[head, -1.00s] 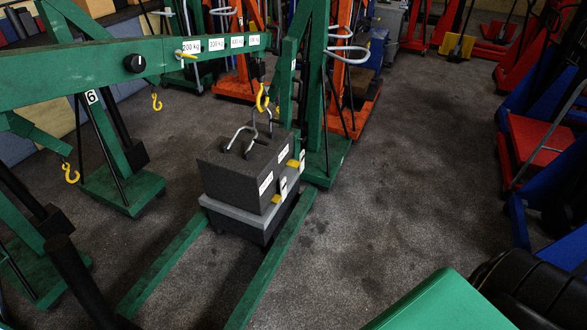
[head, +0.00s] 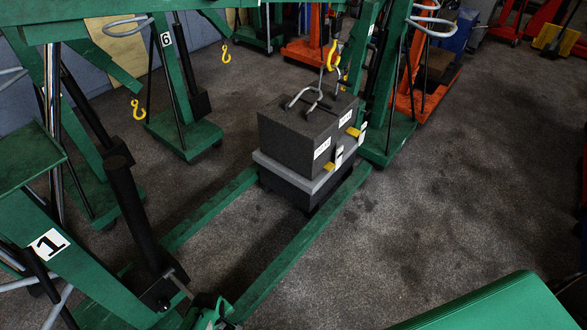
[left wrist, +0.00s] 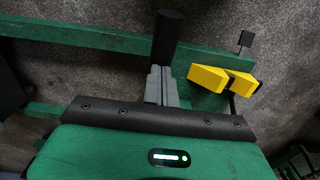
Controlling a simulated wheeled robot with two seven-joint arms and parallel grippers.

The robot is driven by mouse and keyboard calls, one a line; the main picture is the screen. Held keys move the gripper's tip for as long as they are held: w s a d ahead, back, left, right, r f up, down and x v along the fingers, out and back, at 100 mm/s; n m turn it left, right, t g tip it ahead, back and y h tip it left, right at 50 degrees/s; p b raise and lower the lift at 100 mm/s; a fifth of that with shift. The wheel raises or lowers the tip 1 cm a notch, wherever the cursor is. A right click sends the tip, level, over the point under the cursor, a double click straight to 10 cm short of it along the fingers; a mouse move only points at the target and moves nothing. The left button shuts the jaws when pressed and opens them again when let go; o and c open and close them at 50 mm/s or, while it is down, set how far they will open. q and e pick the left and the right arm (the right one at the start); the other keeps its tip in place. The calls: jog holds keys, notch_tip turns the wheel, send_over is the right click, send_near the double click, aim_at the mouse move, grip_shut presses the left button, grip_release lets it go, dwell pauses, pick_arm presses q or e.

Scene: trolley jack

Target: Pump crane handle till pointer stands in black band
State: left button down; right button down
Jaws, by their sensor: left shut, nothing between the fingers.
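The green crane (head: 46,243) marked 1 stands at the left in the head view. A thick black cylinder (head: 132,215) slants down beside it to a black block with a short grey rod; I cannot tell which part is the pump handle. A dark load (head: 300,130) is under the yellow hook (head: 331,55). Yellow tabs (head: 353,131) sit beside white plates (head: 338,158) on the load; the black band is too small to read. In the left wrist view my left gripper (left wrist: 161,75) is shut, with a black cylinder (left wrist: 168,35) just beyond its tips. My right gripper is not in view.
Green legs (head: 305,240) run along the floor towards me. Another green crane (head: 185,135), marked 6, stands behind at the left, with yellow hooks hanging nearby. Orange cranes (head: 432,80) stand at the back. The dark floor (head: 460,190) at the right is clear.

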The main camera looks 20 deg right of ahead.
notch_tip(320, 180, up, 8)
jog(key=p, duration=0.8)
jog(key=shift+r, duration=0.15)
dwell(0.8)
